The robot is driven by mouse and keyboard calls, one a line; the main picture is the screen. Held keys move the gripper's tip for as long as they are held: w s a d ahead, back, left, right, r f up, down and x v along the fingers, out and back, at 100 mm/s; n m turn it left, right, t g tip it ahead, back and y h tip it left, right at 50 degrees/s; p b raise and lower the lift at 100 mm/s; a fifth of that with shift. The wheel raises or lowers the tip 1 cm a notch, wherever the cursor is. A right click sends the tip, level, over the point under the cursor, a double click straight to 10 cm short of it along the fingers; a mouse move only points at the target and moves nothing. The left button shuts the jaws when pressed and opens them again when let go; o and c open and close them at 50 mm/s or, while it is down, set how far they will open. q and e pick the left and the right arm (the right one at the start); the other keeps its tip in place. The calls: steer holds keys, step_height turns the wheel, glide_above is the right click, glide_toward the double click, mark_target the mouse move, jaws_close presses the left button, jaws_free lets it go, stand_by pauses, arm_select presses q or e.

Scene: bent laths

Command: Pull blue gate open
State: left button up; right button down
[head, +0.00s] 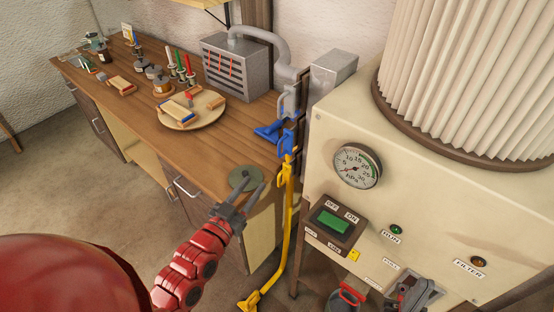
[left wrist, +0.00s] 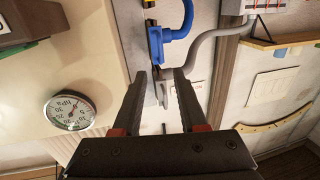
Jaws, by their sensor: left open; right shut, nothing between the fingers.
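The blue gate (head: 286,143) sits on the upright pipe run at the left side of the cream machine, above a yellow gate (head: 285,172). In the left wrist view the blue gate (left wrist: 155,46) is just beyond the fingertips, with a grey plate (left wrist: 162,90) showing between the fingers. My left gripper (head: 253,188) is open and empty, below and left of the gate in the head view; its fingers also show in the left wrist view (left wrist: 160,75). I see no clear contact. My right gripper (head: 405,283) is shut and empty, low before the machine.
A wooden bench (head: 140,100) with a round board (head: 205,119) and several small items stands left. A grey box (head: 236,65) is at its back. The cream machine (head: 430,210) with a gauge (head: 358,166) fills the right. A yellow pipe (head: 290,215) runs down to the floor.

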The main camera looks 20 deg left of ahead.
mark_target(279, 151)
arm_select(q)
steer(key=w, duration=0.4)
steer(key=w+d+b, duration=0.1)
steer(key=w, duration=0.3)
steer(key=w+d, duration=0.1)
steer(key=w, duration=0.3)
steer(key=shift+r, duration=0.25)
steer(key=shift+w+d+f, duration=0.1)
steer(key=shift+w+f, duration=0.1)
steer(key=shift+w, duration=0.65)
steer(key=shift+c, duration=0.4)
jaws_close()
